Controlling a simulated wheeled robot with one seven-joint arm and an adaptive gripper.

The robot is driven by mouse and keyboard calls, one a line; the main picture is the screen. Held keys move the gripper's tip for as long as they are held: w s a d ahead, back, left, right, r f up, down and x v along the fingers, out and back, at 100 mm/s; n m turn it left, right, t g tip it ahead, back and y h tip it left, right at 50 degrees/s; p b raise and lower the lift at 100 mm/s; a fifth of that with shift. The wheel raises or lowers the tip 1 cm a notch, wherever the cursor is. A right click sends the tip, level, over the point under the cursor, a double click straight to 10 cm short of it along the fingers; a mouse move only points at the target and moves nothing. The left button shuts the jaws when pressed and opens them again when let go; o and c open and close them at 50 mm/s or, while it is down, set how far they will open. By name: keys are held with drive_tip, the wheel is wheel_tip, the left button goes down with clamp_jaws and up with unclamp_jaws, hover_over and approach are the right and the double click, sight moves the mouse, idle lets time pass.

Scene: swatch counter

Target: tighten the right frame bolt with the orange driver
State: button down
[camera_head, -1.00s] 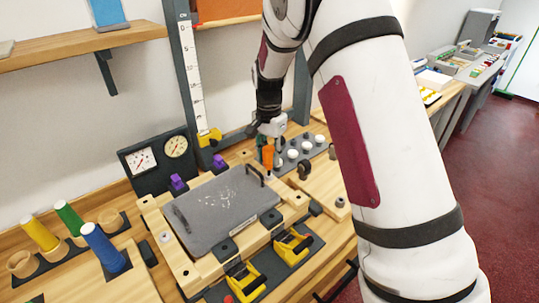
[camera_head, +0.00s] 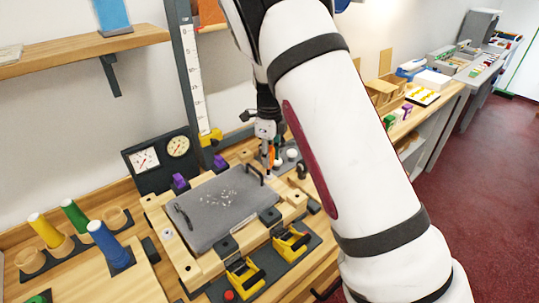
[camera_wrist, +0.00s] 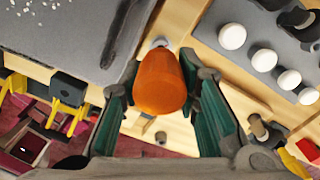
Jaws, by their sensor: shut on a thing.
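The orange driver (camera_head: 271,154) stands roughly upright at the far right corner of the wooden frame (camera_head: 192,268). My gripper (camera_head: 268,148) is shut on it from above. In the wrist view the orange handle (camera_wrist: 160,82) sits between the two green-lined fingers of my gripper (camera_wrist: 165,100). A small grey metal piece (camera_wrist: 160,43) shows just beyond the handle, at the frame's corner; I cannot tell whether it is the bolt or the driver's tip. The handle hides where the tip meets the bolt. Another bolt (camera_head: 168,232) shows on the frame's left side.
A grey plate (camera_head: 215,220) with a black handle lies in the frame. Yellow clamps (camera_head: 290,243) stand in front. A dark rack of white knobs (camera_wrist: 262,61) is close on the right. Two gauges (camera_head: 160,152) stand behind. Coloured pegs (camera_head: 108,242) stand at left.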

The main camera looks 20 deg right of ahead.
drive_tip(key=c, duration=1.4)
unclamp_jaws()
drive_tip(key=shift+f, duration=0.1)
drive_tip(key=shift+c, duration=0.2)
